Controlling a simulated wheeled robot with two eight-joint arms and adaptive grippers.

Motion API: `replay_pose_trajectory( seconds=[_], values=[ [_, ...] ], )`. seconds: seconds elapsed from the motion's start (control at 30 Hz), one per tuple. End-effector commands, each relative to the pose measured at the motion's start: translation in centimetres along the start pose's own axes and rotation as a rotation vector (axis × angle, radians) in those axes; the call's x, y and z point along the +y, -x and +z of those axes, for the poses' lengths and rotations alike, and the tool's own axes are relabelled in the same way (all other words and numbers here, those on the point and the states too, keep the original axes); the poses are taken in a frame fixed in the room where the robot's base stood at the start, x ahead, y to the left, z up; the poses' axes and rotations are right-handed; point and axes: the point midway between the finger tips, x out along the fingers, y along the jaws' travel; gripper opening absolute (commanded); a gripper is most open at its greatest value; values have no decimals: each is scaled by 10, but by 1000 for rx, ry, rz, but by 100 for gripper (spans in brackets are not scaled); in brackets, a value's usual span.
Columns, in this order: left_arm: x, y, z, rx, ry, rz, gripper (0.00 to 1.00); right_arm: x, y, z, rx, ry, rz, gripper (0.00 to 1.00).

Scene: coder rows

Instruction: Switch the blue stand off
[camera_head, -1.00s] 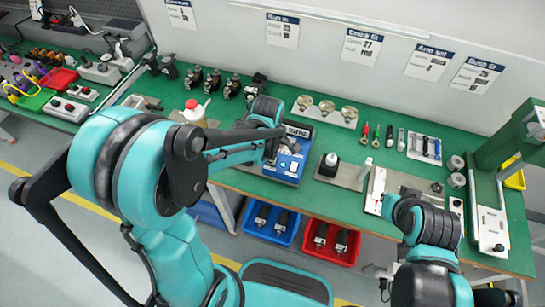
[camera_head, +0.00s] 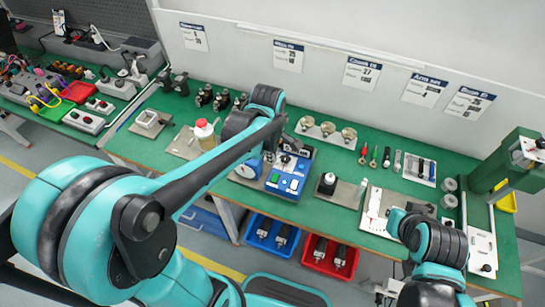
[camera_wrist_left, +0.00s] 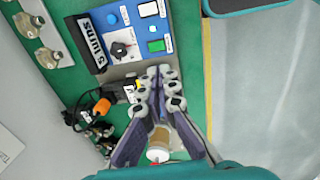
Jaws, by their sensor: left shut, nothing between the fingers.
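The blue stand (camera_head: 284,193) stands on the green bench, left of centre, partly hidden by my left arm in the head view. In the left wrist view the blue stand (camera_wrist_left: 85,7) shows a black rotary knob (camera_wrist_left: 122,50) on a pale plate, a green button (camera_wrist_left: 156,46), a blue round button (camera_wrist_left: 112,19) and white parts. My left gripper (camera_wrist_left: 160,80) is shut and empty, close beside the stand's edge; contact cannot be told. My left arm hides it in the head view. My right gripper (camera_head: 387,289) is low at the right, its fingers unclear.
Blue (camera_head: 271,240) and red (camera_head: 330,257) bins sit below the bench. A green press (camera_head: 508,165) stands at the far right.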

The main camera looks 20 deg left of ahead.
Motion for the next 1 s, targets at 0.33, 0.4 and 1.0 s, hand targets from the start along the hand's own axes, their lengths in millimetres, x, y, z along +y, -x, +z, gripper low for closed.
replay_pose_trajectory(
  seconds=[0.33,0.4,1.0],
  values=[
    [16,4,1,0,0,10,0,0,2,-1,0,0,0,0],
    [15,4,1,0,0,10,0,0,2,-1,0,0,0,0],
    [16,-76,1,0,0,9,0,0,-25,18,0,0,0,0]
  ],
)
